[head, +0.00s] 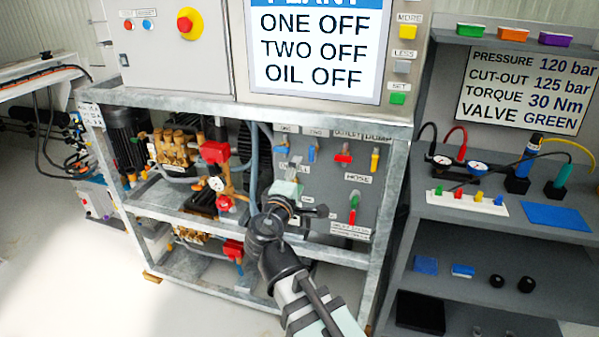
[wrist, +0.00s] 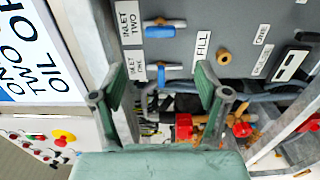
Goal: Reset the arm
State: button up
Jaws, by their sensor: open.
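My gripper (head: 288,178) is in front of the grey valve panel (head: 330,200) of the pump frame, its pale green body showing just past my dark wrist. In the wrist view my gripper (wrist: 162,78) has its two green fingers spread apart with nothing between them. Beyond the fingers are two blue-handled valves (wrist: 165,24) by the inlet labels, and a FILL label (wrist: 202,45) with a brass fitting (wrist: 224,57). Whether the fingers touch the panel cannot be told; a gap seems to show. My arm reaches in from the lower middle of the head view.
The galvanised frame (head: 250,107) surrounds the panel, with pumps and red valves (head: 214,152) to the left. More handles, red (head: 343,157) and yellow (head: 375,158), stand on the panel's right. A grey shelf (head: 490,220) with gauges is further right. Open floor (head: 90,290) lies left.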

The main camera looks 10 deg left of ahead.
jog(key=s+d+f+m+g, duration=0.3)
jog(key=s+d+f+g, duration=0.25)
jog(key=f, duration=1.05)
jog(key=s+d+f+m+g, duration=0.4)
jog(key=s+f+g, duration=0.15)
jog(key=f, duration=0.95)
jog(key=s+d+f+m+g, duration=0.3)
jog(key=s+d+f+g, duration=0.25)
jog(key=f, duration=1.05)
jog(key=s+d+f+m+g+y, duration=0.1)
jog(key=s+d+f+m+g, duration=0.15)
jog(key=s+f, duration=0.55)
jog(key=s+d+f+m+g+y, duration=0.1)
jog(key=s+d+f+g, duration=0.25)
jog(key=s, duration=0.75)
jog(key=s+d+f+m+g+y, duration=0.1)
jog(key=s+d+f+m+g, duration=0.25)
jog(key=s, duration=0.65)
notch_tip(320, 180, up, 14)
jog(key=w+n+t+p, duration=0.1)
jog(key=w+p, duration=0.1)
jog(key=p, duration=1.5)
jog(key=shift+f+t, duration=0.25)
jog(key=shift+t, duration=0.05)
